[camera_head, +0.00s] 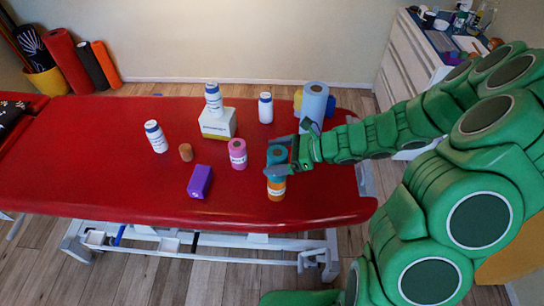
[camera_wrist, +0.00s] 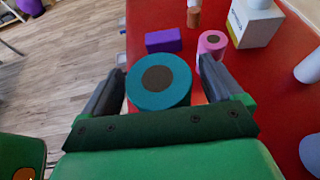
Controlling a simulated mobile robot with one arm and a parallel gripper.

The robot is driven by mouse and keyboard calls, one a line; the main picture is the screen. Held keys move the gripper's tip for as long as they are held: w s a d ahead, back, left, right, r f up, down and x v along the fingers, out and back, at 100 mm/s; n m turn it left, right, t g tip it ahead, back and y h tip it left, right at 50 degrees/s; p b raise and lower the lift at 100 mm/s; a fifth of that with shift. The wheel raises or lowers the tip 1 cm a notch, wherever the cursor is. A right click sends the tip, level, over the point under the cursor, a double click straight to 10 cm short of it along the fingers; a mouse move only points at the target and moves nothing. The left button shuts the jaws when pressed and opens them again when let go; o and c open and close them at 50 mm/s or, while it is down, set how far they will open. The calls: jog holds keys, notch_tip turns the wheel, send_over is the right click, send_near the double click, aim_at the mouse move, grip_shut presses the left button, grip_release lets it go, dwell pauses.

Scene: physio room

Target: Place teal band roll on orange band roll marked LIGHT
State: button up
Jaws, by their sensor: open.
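The teal band roll (camera_head: 277,154) stands upright, directly on top of the orange band roll (camera_head: 276,189), near the front right of the red table. The two look roughly lined up. The orange roll carries a pale label, too small to read, and is hidden under the teal roll in the wrist view. My gripper (camera_head: 281,157) is open around the teal roll. In the wrist view the teal roll (camera_wrist: 159,92) shows its round top and dark core between the two spread fingers; whether a finger touches it is unclear.
A pink roll (camera_head: 238,154) stands just left of the stack. A purple block (camera_head: 200,181), small brown cylinder (camera_head: 186,152), white box (camera_head: 217,124) and white bottles (camera_head: 156,137) stand farther left and behind. A blue roll (camera_head: 314,103) stands behind my gripper. The table's front edge is close.

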jog(key=w+v, duration=0.1)
jog(key=v, duration=1)
jog(key=s+a+r+n+g+h, duration=0.1)
jog(key=s+r+n+g+h, duration=0.2)
jog(key=s+n, duration=0.4)
jog(key=s+a+r+n+g+h, duration=0.1)
jog(key=s+a+r+n+h, duration=0.25)
jog(key=s, duration=0.55)
jog(key=s+d+r+n+t+h, duration=0.1)
jog(key=s+d+r+n+h, duration=0.6)
jog(key=s+d, duration=0.4)
jog(key=shift+s+d+n, duration=0.15)
jog(key=shift+s+n, duration=0.3)
jog(key=shift+n, duration=0.2)
